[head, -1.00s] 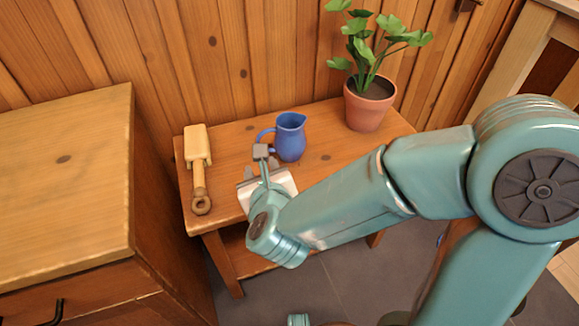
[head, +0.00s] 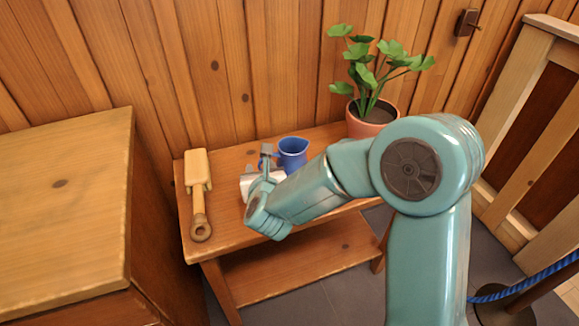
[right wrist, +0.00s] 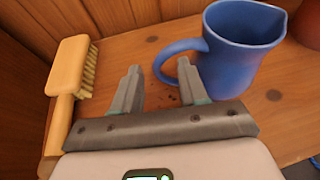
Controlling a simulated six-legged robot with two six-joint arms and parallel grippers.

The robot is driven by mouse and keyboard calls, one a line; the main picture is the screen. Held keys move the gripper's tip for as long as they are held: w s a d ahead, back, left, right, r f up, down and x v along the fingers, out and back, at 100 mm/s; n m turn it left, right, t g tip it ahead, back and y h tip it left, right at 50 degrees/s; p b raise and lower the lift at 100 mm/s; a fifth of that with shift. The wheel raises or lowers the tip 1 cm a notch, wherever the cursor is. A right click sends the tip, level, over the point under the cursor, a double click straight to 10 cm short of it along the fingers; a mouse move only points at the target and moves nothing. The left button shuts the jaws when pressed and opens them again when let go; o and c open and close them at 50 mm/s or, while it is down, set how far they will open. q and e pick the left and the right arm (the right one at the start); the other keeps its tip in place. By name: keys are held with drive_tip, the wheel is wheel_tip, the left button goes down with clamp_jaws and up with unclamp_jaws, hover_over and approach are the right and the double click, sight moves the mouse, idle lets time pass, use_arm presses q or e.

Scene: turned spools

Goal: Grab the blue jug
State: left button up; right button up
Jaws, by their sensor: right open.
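The blue jug (head: 293,152) stands upright on the wooden bench, its handle toward the left. In the right wrist view the jug (right wrist: 243,50) is at the upper right, its base partly behind a finger. My right gripper (head: 266,156) is open and empty beside the jug's handle side. In the right wrist view its fingers (right wrist: 158,82) show apart, with the outer curve of the handle (right wrist: 163,66) in the gap between them. The right finger overlaps the handle's opening. I cannot tell whether either finger touches it. My left gripper is not in view.
The bench (head: 240,210) stands against a plank wall. A wooden brush (head: 197,185) lies at its left end, its bristles visible in the right wrist view (right wrist: 88,72). A potted plant (head: 370,118) stands right of the jug. A wooden cabinet (head: 65,200) is at left.

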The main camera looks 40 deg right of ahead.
drive_tip(key=shift+x, duration=1.15)
drive_tip(key=shift+c, duration=0.2)
clamp_jaws()
drive_tip(key=shift+r, duration=0.1)
